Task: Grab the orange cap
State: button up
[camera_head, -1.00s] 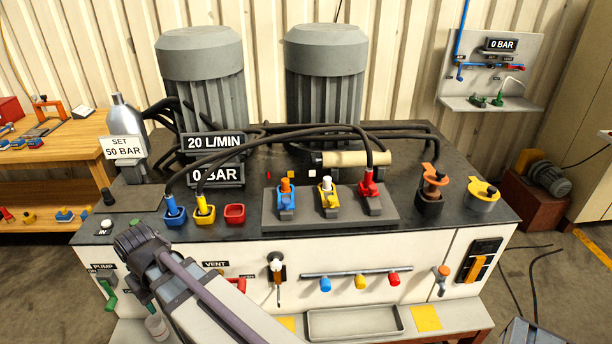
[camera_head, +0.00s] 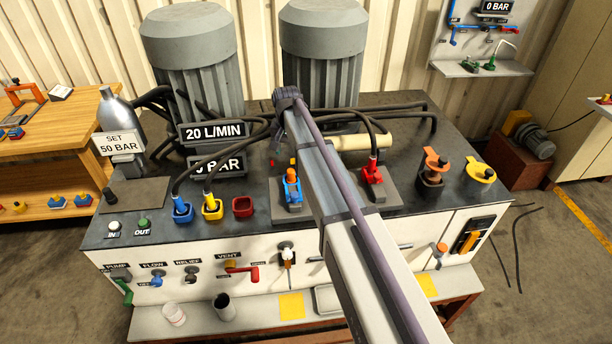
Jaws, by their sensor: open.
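An orange cap (camera_head: 435,161) with a flat handle sits on a dark round neck (camera_head: 429,184) at the right of the black bench top. A yellow cap (camera_head: 480,173) is just right of it. A smaller orange-topped piece (camera_head: 292,169) stands in a blue connector (camera_head: 292,190) on the grey block, left of my arm. My arm reaches up from the lower right and crosses the middle of the bench, left of the orange cap. Its dark far joint shows near the motors, but no fingers are visible, so my gripper cannot be seen.
Two grey motors (camera_head: 190,62) stand at the back. Black hoses (camera_head: 407,109) run across the bench. A red connector (camera_head: 372,174) is right of my arm, and part of the grey block is hidden behind it. Valve handles (camera_head: 240,272) stick out of the front panel.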

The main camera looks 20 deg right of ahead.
aim_at(291, 171)
notch_tip(291, 171, down, 11)
jog(key=b, duration=1)
jog(key=shift+s+d, duration=0.1)
jog(key=shift+d, duration=0.05)
jog(key=shift+r, duration=0.2)
jog(key=c, duration=1)
